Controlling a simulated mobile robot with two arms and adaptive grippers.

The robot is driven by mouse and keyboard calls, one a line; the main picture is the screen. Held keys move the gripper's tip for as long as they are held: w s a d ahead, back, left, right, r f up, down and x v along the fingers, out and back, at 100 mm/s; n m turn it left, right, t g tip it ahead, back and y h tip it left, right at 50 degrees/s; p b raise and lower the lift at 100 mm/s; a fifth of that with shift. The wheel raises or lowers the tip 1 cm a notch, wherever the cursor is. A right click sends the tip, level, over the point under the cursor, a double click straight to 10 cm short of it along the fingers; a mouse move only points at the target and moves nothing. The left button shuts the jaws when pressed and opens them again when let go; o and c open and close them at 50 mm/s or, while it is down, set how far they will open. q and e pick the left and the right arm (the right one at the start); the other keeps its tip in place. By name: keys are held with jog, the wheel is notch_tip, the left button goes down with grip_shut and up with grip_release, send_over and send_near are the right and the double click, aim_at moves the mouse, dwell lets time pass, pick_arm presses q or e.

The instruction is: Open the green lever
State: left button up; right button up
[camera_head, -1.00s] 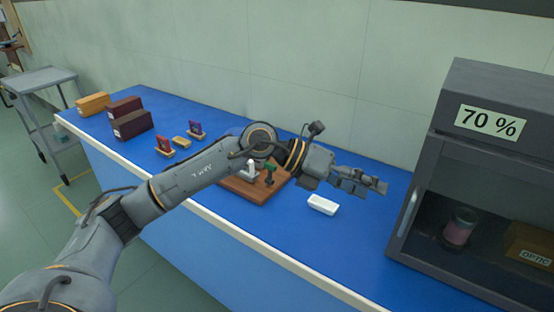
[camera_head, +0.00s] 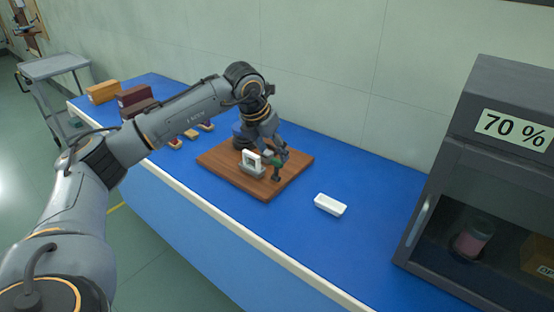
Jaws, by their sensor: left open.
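The green lever (camera_head: 276,162) stands on a small dark fixture on a brown wooden board (camera_head: 290,177) on the blue bench. A grey and white bracket (camera_head: 252,164) stands beside it on the same board. My left gripper (camera_head: 279,151) is open and points down over the board, with its fingers close to the lever's top. Whether a finger touches the lever is too small to tell. The arm and gripper partly hide the back of the board. My right gripper is not in view.
A white tray (camera_head: 330,204) lies on the bench right of the board. A dark cabinet (camera_head: 481,175) marked 70 % stands at the right. Dark red boxes (camera_head: 134,96) and an orange box (camera_head: 102,92) stand at the left end. The front bench strip is clear.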

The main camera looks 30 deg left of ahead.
aim_at(277, 160)
pick_arm(q)
jog(key=x, duration=0.4)
jog(key=shift+f, duration=0.1)
jog(key=shift+w+f, duration=0.2)
jog(key=shift+f, duration=0.3)
